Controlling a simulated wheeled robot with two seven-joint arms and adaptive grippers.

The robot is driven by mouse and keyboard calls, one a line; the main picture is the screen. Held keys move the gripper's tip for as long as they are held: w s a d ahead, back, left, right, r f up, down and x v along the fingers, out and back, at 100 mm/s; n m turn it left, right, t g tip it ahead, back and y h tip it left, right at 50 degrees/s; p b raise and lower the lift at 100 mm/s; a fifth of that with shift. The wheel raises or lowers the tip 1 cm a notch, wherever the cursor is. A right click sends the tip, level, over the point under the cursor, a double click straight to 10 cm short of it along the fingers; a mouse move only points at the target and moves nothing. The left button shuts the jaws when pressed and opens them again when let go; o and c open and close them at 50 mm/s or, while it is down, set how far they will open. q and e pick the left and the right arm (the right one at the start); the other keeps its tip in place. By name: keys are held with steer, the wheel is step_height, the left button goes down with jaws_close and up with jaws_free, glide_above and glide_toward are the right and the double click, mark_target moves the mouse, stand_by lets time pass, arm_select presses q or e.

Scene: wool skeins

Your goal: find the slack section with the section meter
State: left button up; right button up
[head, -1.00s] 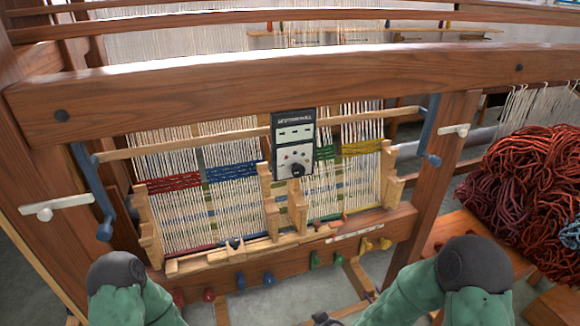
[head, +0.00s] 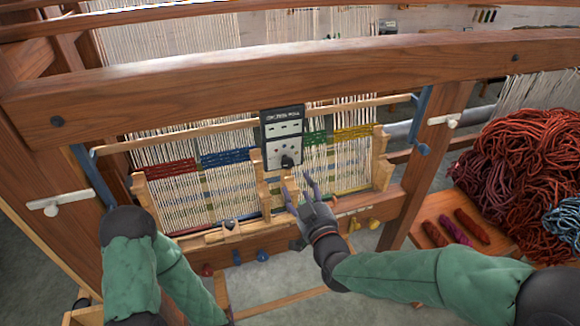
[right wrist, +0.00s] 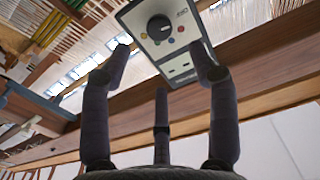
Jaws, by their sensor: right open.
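The section meter (head: 283,141) is a dark box with a pale face and a black knob. It stands upright in front of the warp, between the blue section (head: 226,157) and the green section (head: 315,138). The red section (head: 170,169) is at the left and the yellow section (head: 353,133) at the right. My right gripper (head: 301,186) is open and empty, just below the meter. In the right wrist view the meter (right wrist: 165,30) shows beyond the open fingers (right wrist: 163,60), with a gap that I cannot judge. My left arm hangs at lower left, its gripper out of sight.
The loom's thick upper beam (head: 300,78) crosses above the meter. Upright wooden pegs (head: 262,186) stand between sections. A pile of red wool (head: 525,165) and a wooden bench with small skeins (head: 455,228) are at the right. Coloured knobs (head: 262,255) hang under the lower beam.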

mark_target(288, 166)
steer(key=x, duration=0.9)
steer(key=shift+f, duration=0.1)
steer(key=c, duration=1.1)
